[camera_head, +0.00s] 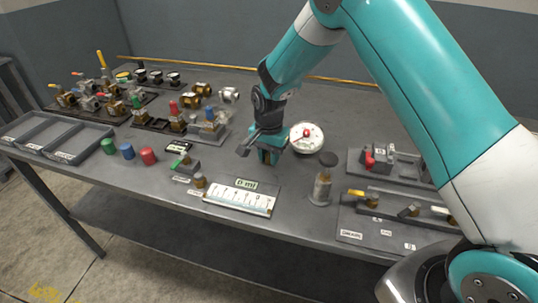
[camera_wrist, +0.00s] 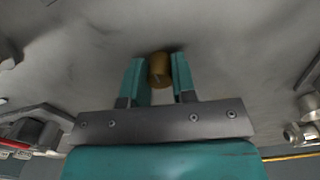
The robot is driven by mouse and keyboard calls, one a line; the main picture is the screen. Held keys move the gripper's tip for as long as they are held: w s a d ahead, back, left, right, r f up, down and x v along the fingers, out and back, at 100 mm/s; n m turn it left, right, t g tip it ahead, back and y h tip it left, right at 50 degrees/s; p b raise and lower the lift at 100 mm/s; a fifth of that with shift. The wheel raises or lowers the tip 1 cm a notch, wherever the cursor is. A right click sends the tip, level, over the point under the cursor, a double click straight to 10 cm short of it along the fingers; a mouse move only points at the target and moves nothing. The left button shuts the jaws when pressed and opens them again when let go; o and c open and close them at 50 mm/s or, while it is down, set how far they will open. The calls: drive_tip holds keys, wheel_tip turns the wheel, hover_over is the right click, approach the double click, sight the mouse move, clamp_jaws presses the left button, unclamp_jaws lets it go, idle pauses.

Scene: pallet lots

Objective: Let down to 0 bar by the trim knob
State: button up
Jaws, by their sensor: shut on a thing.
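A brass-coloured round knob (camera_wrist: 160,70) sits between the two teal fingers of my gripper (camera_wrist: 159,76) in the wrist view. My gripper is shut on this knob. In the head view my gripper (camera_head: 267,158) is low over the middle of the bench, and the knob is hidden there by the fingers. A round white dial gauge (camera_head: 312,146) with a red centre stands just right of my gripper. Its needle and figures are too small to read.
In front of my gripper is a white scale panel (camera_head: 238,199) with a small display (camera_head: 246,184). Valve fixtures (camera_head: 375,160) fill the right end. Trays (camera_head: 42,141) and coloured caps (camera_head: 148,156) lie to the left.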

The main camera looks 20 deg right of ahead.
sight(269, 154)
drive_tip(key=o, duration=0.9)
drive_tip(key=shift+r+b, duration=0.7)
drive_tip(key=shift+r, duration=8.05)
